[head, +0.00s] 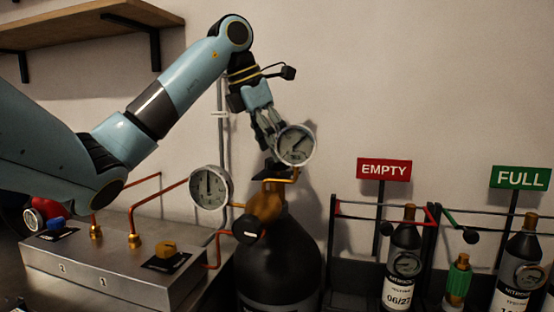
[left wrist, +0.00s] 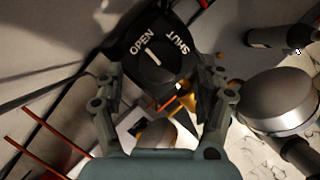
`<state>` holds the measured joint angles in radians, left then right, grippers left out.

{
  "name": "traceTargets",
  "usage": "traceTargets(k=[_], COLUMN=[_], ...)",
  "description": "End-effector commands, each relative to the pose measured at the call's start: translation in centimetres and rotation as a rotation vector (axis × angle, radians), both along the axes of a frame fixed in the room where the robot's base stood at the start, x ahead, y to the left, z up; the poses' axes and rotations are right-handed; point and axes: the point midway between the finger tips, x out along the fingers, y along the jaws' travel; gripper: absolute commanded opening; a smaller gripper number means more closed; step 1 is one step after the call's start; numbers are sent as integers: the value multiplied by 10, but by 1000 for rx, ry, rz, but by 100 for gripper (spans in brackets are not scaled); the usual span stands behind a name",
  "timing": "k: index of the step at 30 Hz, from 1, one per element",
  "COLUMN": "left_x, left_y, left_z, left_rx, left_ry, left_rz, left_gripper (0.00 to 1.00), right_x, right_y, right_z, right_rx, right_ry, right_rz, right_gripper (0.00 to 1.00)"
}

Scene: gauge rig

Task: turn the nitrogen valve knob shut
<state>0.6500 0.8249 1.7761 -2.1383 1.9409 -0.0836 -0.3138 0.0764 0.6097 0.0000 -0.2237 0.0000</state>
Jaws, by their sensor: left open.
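A black cylinder (head: 278,262) stands upright with a brass valve (head: 264,203) on its neck. The black valve knob (head: 270,172) sits on top, partly hidden by a round gauge in the head view. In the left wrist view the knob (left wrist: 152,75) shows the words OPEN and SHUT and a white mark that leans toward OPEN. My left gripper (head: 270,143) points down just above the knob, partly behind the gauge. Its fingers (left wrist: 157,88) are open, one on each side of the knob; I cannot tell whether they touch it. My right gripper is not in view.
Two gauges, a right one (head: 296,145) and a left one (head: 209,187), flank the valve closely. A metal box (head: 110,268) with copper pipes stands at left. Racked bottles stand right, under EMPTY (head: 384,169) and FULL (head: 520,178) signs. A shelf (head: 80,36) hangs upper left.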

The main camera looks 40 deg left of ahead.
Motion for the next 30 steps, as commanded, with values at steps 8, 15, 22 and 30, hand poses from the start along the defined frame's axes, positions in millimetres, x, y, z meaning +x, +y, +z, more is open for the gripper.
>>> traceTargets(k=[8,15,22,30], left_x=[10,10,10,10], left_y=[-3,-3,-3,-3], left_z=[-25,-26,-26,-26], left_rx=[0,0,0,0], left_ry=[1,0,0,0], left_rz=[0,0,-1,-1], left_gripper=[72,72,46,16], right_x=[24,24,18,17], right_y=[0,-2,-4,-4], right_z=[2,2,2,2], right_rx=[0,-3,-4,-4], right_ry=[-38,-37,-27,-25], right_rz=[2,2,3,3], right_gripper=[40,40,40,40])
